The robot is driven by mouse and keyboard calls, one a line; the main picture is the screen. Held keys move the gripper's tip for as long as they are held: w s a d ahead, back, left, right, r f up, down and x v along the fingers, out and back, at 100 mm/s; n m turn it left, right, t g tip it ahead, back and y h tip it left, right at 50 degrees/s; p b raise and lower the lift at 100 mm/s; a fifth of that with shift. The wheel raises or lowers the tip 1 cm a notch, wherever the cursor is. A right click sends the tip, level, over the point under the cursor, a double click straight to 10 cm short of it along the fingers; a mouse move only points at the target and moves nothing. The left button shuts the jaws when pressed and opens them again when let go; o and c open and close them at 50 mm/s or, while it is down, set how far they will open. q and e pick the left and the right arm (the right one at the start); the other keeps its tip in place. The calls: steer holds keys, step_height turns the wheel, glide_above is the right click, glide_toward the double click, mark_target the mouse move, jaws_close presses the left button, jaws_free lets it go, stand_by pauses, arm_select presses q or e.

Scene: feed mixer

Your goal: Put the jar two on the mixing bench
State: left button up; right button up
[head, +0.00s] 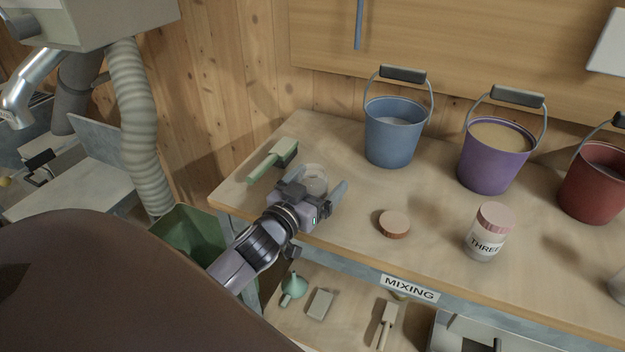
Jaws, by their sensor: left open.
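My left gripper (318,184) is open at the left part of the mixing bench (350,150). Its fingers are on either side of a clear, lidless jar (315,175). The gripper hides most of this jar, and no label shows on it, so I cannot tell whether it is jar two. I cannot tell whether the fingers touch it. A round pinkish-brown lid (394,223) lies on the bench to the right. A jar with a pink lid, labelled THREE (486,235), stands upright further right. My right gripper is not in view.
Blue (392,135), purple (494,160) and red (595,185) buckets stand along the back of the bench. A green brush (272,158) lies at the back left. A pale object (618,287) is cut off at the right edge.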

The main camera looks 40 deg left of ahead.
arm_select(q)
steer(key=shift+s+r, duration=0.1)
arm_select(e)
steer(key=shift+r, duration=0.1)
arm_select(q)
steer(key=s+d+b, duration=0.1)
steer(key=s, duration=1)
steer(key=shift+s+d, duration=0.15)
steer(key=shift+s, duration=0.25)
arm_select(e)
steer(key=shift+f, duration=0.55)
